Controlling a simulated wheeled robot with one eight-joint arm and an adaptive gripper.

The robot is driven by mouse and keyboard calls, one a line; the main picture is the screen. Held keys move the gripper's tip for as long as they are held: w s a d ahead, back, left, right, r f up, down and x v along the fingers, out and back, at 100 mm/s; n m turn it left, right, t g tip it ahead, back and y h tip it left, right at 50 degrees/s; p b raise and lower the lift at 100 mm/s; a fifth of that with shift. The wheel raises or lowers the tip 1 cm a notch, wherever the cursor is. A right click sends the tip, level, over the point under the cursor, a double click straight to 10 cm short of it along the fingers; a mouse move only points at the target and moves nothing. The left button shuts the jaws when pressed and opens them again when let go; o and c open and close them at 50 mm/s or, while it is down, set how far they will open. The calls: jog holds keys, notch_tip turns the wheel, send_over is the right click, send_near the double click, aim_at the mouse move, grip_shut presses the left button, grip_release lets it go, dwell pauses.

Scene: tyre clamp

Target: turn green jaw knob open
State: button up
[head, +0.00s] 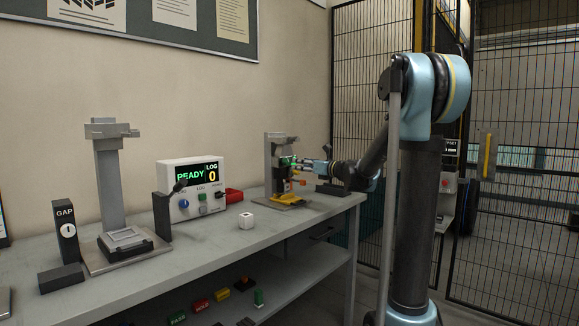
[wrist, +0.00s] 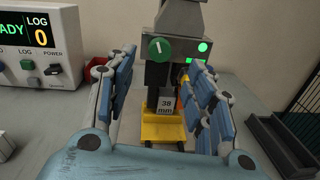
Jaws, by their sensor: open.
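The green jaw knob (wrist: 160,49) is a round disc with a pale, upright mark, on the front of the grey clamp (wrist: 184,20) in the wrist view. In the head view the clamp (head: 273,150) stands toward the right end of the bench, with the knob (head: 287,160) small and partly hidden. My gripper (wrist: 164,60) is open, its blue-padded fingers to the left and right of the knob with visible gaps. It also shows in the head view (head: 303,164), reaching the clamp from the right. A block marked 38 mm (wrist: 166,104) sits below the knob.
A yellow carriage (wrist: 160,128) is at the clamp's foot. A dark tray (wrist: 280,145) lies to the right. The READY/LOG box (head: 192,188), a white cube (head: 247,220) and a red bin (head: 234,196) stand left of the clamp. Green lights (wrist: 203,47) glow beside the knob.

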aim_at(289, 162)
jog(key=x, duration=0.8)
jog(key=shift+w+a, duration=0.15)
jog(key=shift+w, duration=0.1)
jog(key=c, duration=1.1)
